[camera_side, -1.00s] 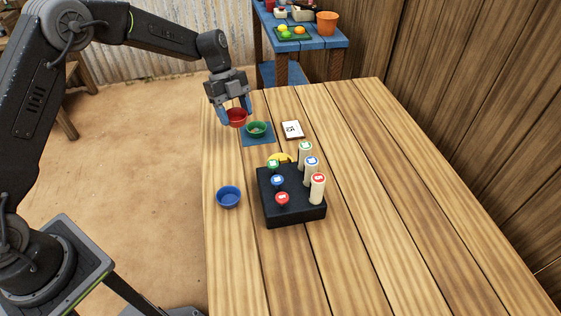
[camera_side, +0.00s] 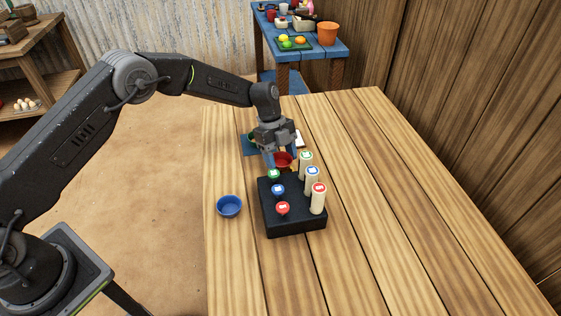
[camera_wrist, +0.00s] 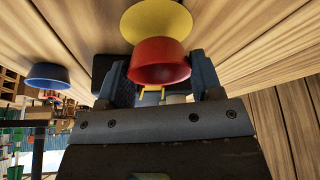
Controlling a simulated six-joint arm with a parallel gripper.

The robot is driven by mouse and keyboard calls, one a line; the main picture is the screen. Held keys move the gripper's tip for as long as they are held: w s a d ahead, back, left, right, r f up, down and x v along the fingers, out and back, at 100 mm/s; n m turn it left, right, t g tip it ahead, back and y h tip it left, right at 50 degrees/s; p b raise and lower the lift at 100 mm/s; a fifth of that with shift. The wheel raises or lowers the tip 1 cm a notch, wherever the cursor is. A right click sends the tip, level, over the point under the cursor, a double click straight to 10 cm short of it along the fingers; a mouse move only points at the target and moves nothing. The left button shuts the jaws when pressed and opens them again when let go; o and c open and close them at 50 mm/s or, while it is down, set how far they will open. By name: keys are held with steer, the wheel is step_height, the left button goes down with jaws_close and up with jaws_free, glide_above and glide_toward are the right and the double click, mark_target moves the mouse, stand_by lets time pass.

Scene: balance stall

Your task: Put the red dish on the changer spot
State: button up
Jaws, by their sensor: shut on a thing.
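The red dish (camera_side: 283,160) is held between the fingers of my gripper (camera_side: 281,161), just behind the black block. In the wrist view the red dish (camera_wrist: 160,62) sits between the two fingers, with a yellow round spot (camera_wrist: 155,18) showing close beyond it. I take this yellow spot for the changer spot; in the side view it is mostly hidden by the dish and the block. I cannot tell how large the gap between dish and table is.
The black block (camera_side: 292,222) carries several coloured knobs and tall pale posts (camera_side: 318,200) close in front of the dish. A blue bowl (camera_side: 229,206) stands left of it. The table's right side is clear.

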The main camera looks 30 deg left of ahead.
mark_target(281, 162)
steer(key=shift+f, duration=1.05)
steer(key=shift+f, duration=0.2)
steer(key=o, duration=0.9)
steer(key=shift+r, duration=0.1)
